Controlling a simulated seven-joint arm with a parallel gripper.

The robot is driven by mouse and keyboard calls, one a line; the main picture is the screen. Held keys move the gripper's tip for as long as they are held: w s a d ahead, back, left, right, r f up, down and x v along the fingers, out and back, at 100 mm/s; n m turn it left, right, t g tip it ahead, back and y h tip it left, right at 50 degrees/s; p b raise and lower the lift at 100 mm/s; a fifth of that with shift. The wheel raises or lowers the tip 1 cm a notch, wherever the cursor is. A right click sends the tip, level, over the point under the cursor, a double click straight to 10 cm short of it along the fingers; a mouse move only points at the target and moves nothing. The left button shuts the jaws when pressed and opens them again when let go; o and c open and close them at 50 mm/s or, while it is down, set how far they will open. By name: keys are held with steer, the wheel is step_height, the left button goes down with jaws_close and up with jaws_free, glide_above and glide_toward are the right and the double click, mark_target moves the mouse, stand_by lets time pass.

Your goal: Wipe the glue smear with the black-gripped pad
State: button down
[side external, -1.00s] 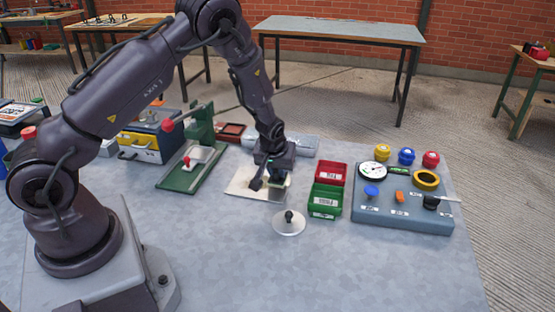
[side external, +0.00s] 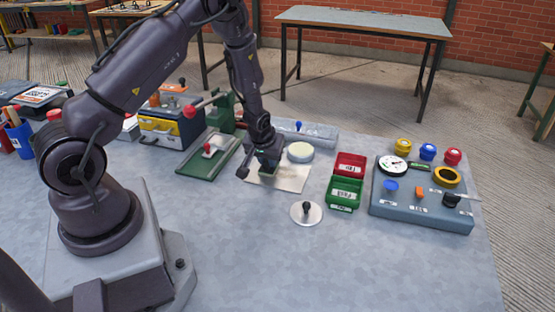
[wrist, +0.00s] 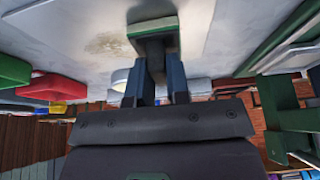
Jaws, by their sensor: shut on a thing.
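My gripper (side external: 267,158) is shut on the black grip of a pad (side external: 269,172). In the wrist view, the gripper fingers (wrist: 156,72) clasp the dark grip, and the green-edged pad (wrist: 153,25) is beyond them. The pad is over the left part of a pale board (side external: 292,182), at or very near its surface; I cannot tell whether it touches. The glue smear (wrist: 108,43) is a brownish, blotchy patch on the pale surface, just left of the pad in the wrist view. I cannot make it out clearly in the side view.
A round metal disc with a black knob (side external: 306,217) lies in front of the board. A cream round tub (side external: 300,152) is behind it. Red (side external: 350,163) and green (side external: 344,196) bins and a grey panel (side external: 420,212) stand right. A green press (side external: 205,165) stands left. The front table is clear.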

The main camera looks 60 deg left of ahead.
steer(key=shift+s+a, duration=0.9)
steer(key=shift+s, duration=0.05)
steer(key=shift+w+d, duration=3.8)
steer(key=shift+d, duration=0.1)
steer(key=shift+s, duration=0.4)
steer(key=shift+s+a, duration=3.75)
steer(key=shift+a, duration=0.05)
steer(key=shift+w+d, duration=3.9)
step_height(320, 180, up, 8)
steer(key=shift+r, duration=0.1)
